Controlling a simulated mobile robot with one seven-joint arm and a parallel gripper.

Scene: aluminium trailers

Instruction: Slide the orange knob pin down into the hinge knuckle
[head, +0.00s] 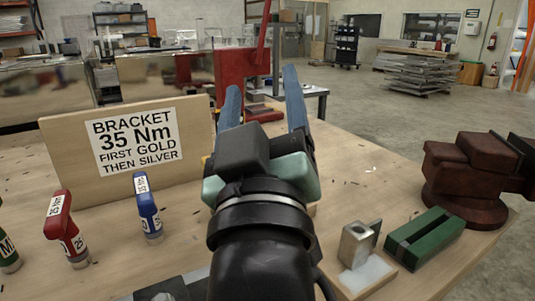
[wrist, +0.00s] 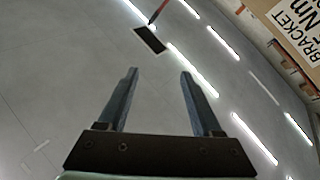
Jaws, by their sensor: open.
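My gripper (head: 262,82) is open and empty, with its two blue fingers apart and raised above the bench. In the wrist view my gripper (wrist: 158,73) has nothing between its fingers, only what looks like the ceiling with light strips behind them. A small upright metal block (head: 355,245) with a hole in its top stands on a pale pad at the right front. It may be the hinge knuckle, but I cannot tell. I see no orange knob pin in either view; my arm hides part of the bench.
A wooden sign (head: 60,140) stands behind a red-handled tool (head: 64,228) and a blue-handled tool (head: 148,208). A green slotted block (head: 425,238) lies right of the metal block. A dark red vise (head: 470,182) sits at the right edge.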

